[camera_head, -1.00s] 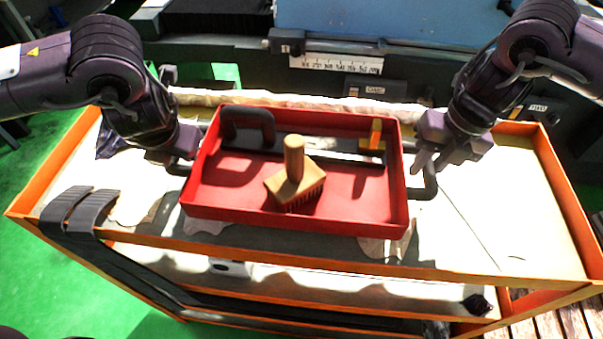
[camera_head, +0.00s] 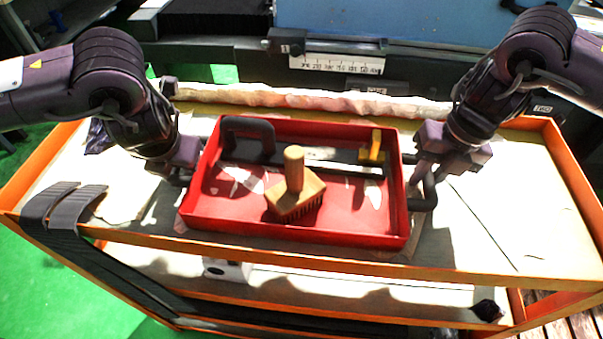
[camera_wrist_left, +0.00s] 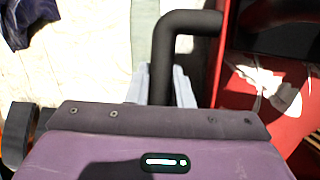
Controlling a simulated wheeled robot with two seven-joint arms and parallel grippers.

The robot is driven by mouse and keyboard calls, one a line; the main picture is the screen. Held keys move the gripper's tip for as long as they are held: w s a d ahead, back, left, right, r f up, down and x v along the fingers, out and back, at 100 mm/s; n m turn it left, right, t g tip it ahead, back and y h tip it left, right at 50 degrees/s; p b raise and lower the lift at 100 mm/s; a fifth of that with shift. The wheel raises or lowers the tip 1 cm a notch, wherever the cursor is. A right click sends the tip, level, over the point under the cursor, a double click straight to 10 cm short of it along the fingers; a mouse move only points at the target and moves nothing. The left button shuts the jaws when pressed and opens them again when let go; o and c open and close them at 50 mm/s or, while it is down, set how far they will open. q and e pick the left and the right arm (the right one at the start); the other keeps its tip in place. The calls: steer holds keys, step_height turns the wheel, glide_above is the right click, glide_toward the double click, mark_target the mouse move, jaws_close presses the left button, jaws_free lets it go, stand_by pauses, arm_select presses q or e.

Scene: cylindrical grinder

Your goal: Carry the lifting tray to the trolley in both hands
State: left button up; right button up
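The red lifting tray (camera_head: 330,238) is level over the top shelf of the orange-edged trolley (camera_head: 480,215). Whether it touches the shelf cannot be told. It holds a wooden block brush (camera_head: 295,190), a black C-shaped tool (camera_head: 247,135) and a yellow-ended piece (camera_head: 372,148). My left gripper (camera_head: 182,172) is at the tray's left black handle, which runs between its pale fingers in the left wrist view (camera_wrist_left: 170,85). My right gripper (camera_head: 428,172) is shut around the right black handle. The fingertips are partly hidden in the head view.
A crumpled pale roll (camera_head: 310,100) lies along the trolley's back edge. Dark straps (camera_head: 62,205) hang over its front left. The shelf right of the tray is bare. A machine with a scale (camera_head: 335,63) stands behind.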

arm_select(q)
steer(key=o, duration=0.4)
steer(key=shift+s+r, duration=0.1)
arm_select(e)
steer(key=o, duration=0.4)
steer(key=shift+s+r, duration=0.1)
arm_select(q)
steer(key=shift+r, duration=0.1)
steer(key=shift+s+d+r, duration=0.15)
steer(key=shift+r, duration=0.35)
steer(key=v, duration=1)
steer(key=shift+s+r, duration=0.25)
arm_select(e)
steer(key=shift+r, duration=0.1)
steer(key=r, duration=0.4)
steer(key=d+r, duration=0.1)
steer(key=r, duration=0.2)
steer(key=d+r, duration=0.1)
steer(key=r, duration=0.3)
steer(key=shift+d+r, duration=0.2)
steer(key=shift+r, duration=0.1)
